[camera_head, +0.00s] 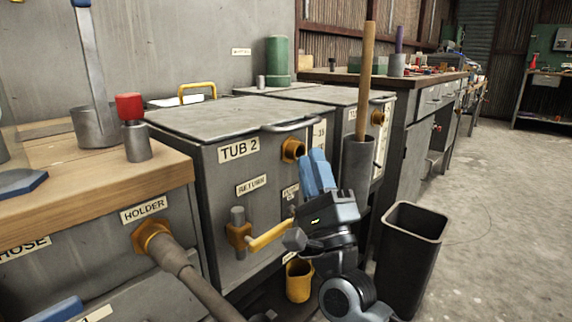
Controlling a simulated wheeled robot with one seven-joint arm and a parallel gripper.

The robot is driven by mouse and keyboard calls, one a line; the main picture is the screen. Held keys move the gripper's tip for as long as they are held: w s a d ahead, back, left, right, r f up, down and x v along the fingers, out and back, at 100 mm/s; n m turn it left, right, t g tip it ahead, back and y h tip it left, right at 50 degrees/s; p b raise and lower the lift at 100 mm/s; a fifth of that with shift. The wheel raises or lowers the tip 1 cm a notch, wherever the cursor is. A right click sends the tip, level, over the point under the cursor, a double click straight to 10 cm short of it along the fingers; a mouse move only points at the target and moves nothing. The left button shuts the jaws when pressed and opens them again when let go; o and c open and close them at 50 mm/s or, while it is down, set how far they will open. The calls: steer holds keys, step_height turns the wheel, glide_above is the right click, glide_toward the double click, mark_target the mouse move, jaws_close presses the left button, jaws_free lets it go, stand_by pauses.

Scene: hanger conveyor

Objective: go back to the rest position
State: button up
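My gripper (318,174) points upward in front of the right side of the grey tub marked TUB 2 (205,130). Its two blue fingers overlap in this view, so I cannot tell whether there is a gap between them. I see nothing held above the fingertips. The wrist below is just right of the yellow valve handle (270,236) on the tub's front; I cannot tell whether they touch.
A black bin (412,262) stands on the floor right of my arm. A yellow cup (299,281) is low beside my wrist. A wooden-topped bench (95,200) with a hose in its HOLDER fitting (152,238) is at left. Open floor (500,210) lies right.

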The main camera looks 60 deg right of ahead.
steer(key=s+a+f+n+t+y, duration=0.1)
steer(key=s+a+f+n+y, duration=0.2)
steer(key=a+f+n+y, duration=0.6)
steer(key=s+a+f+n+y, duration=0.3)
steer(key=a+f+n+y, duration=0.25)
steer(key=n, duration=0.45)
steer(key=s+a+f+n+g+y, duration=0.4)
steer(key=s+a+f+n+g, duration=0.15)
steer(key=s+a+n, duration=0.6)
step_height(320, 180, up, 30)
steer(key=s+p, duration=0.1)
steer(key=p, duration=2.9)
steer(key=shift+s+d+r+n+p, duration=0.2)
steer(key=shift+s+d+n+p, duration=0.15)
steer(key=shift+d+p, duration=0.05)
